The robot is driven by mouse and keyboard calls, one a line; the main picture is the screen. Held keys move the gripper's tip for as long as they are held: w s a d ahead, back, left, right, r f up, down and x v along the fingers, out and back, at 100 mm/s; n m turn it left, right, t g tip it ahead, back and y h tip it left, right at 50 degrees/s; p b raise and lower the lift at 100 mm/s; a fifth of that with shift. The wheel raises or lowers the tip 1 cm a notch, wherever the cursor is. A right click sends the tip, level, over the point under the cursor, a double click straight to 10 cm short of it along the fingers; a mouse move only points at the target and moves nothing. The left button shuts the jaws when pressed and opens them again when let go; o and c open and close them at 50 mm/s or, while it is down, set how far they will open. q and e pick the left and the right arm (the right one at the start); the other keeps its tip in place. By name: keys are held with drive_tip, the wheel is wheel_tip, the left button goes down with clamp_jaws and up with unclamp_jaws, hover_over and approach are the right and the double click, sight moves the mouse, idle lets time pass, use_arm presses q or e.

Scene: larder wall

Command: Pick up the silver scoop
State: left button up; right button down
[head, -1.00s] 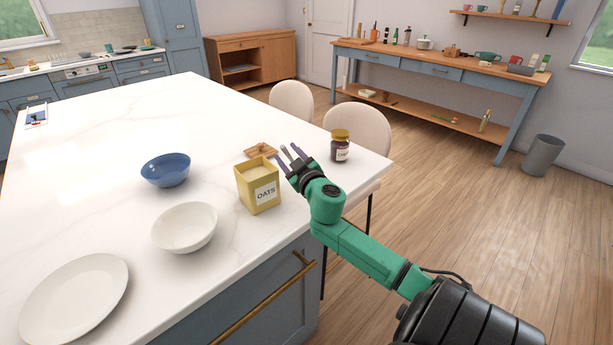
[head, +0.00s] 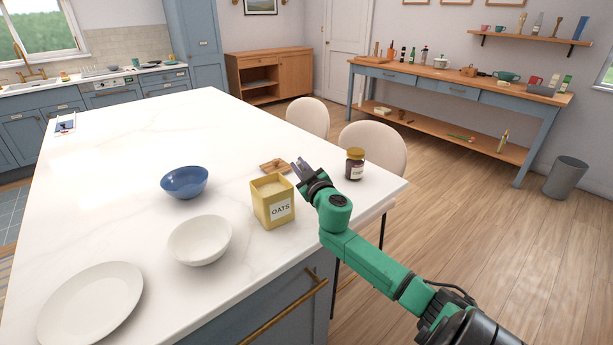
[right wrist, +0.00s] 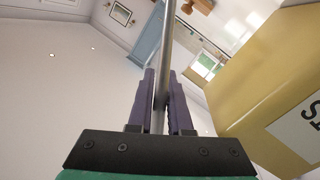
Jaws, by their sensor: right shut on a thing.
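My right gripper (head: 300,168) is beside the right back side of the yellow oats box (head: 273,202) on the white island. In the right wrist view its purple fingers (right wrist: 162,85) are closed on a thin silver rod, the handle of the silver scoop (right wrist: 168,35). The handle runs up out of the top of that view, so the scoop's bowl is not seen. In the head view I cannot make out the scoop. The box (right wrist: 265,75) stands close to the right of the fingers in the wrist view. My left gripper is not in view.
A small wooden piece (head: 274,166) lies behind the box. A blue bowl (head: 184,182), a white bowl (head: 200,240) and a white plate (head: 90,305) are to the left.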

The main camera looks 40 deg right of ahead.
wheel_tip(320, 180, up, 20)
drive_tip(key=p, duration=0.2)
drive_tip(key=shift+f+p, duration=0.15)
drive_tip(key=shift+p, duration=0.25)
drive_tip(key=shift+f, duration=0.15)
idle(0.6)
